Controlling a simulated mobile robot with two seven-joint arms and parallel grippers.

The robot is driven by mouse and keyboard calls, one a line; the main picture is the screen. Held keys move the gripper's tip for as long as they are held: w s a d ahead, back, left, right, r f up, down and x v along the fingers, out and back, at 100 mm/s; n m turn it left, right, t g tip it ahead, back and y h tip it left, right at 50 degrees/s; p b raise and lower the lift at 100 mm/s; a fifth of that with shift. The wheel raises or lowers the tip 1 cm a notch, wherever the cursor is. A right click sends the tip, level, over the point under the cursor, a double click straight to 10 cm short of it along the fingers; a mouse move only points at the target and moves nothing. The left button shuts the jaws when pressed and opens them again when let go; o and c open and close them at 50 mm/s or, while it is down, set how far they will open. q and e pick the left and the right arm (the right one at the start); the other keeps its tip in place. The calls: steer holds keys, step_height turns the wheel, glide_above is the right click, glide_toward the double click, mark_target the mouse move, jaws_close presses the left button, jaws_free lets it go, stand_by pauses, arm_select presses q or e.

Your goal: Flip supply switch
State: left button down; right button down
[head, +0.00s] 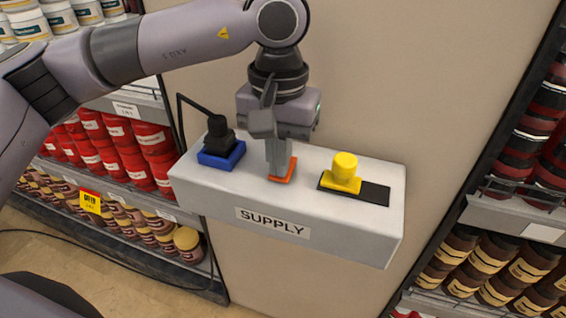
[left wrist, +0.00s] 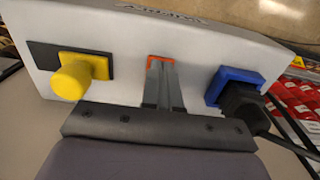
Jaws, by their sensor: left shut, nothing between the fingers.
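The white supply box (head: 220,195) is on the wall, with a "SUPPLY" label (head: 272,221) on its front. An orange-red switch (head: 287,171) sits on its top face, between a blue socket and a yellow knob. My left gripper (head: 281,176) points down, shut and empty, with its fingertips at the switch and partly covering it. In the left wrist view the closed fingers (left wrist: 163,72) reach to the orange switch edge (left wrist: 161,58). I cannot tell whether they touch it or which way the switch is tilted. My right gripper is not in view.
A yellow knob (head: 344,169) stands on a black plate (head: 374,193) to the right. A black plug (head: 217,131) with a cable sits in the blue socket (head: 222,156) at the left. Shelves with red cans (head: 156,139) and jars flank the wall panel.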

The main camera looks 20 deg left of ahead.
arm_select(q)
step_height(320, 180, up, 7)
steer(key=p, duration=0.4)
stand_by(0.4)
steer(key=shift+f, duration=0.1)
